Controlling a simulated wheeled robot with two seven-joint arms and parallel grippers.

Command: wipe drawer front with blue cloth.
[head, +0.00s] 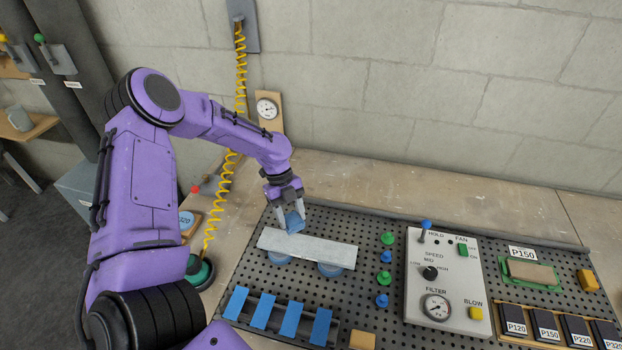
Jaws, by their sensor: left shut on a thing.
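The drawer front (325,251) is a long pale grey panel. It lies flat on round blue supports (330,269) over the perforated bench mat. My left gripper (291,211) points down at the panel's far edge and is shut on the blue cloth (294,222). The cloth is a small folded blue pad below the fingertips. It overlaps the panel's far edge in the picture; I cannot tell whether it touches. My right gripper is out of view.
Several blue strips (262,311) lie on a rack in front. Green and blue knobs (384,257) and a control box (443,275) stand to the right. A yellow coiled hose (226,180) hangs on the left. The bench behind (420,195) is clear.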

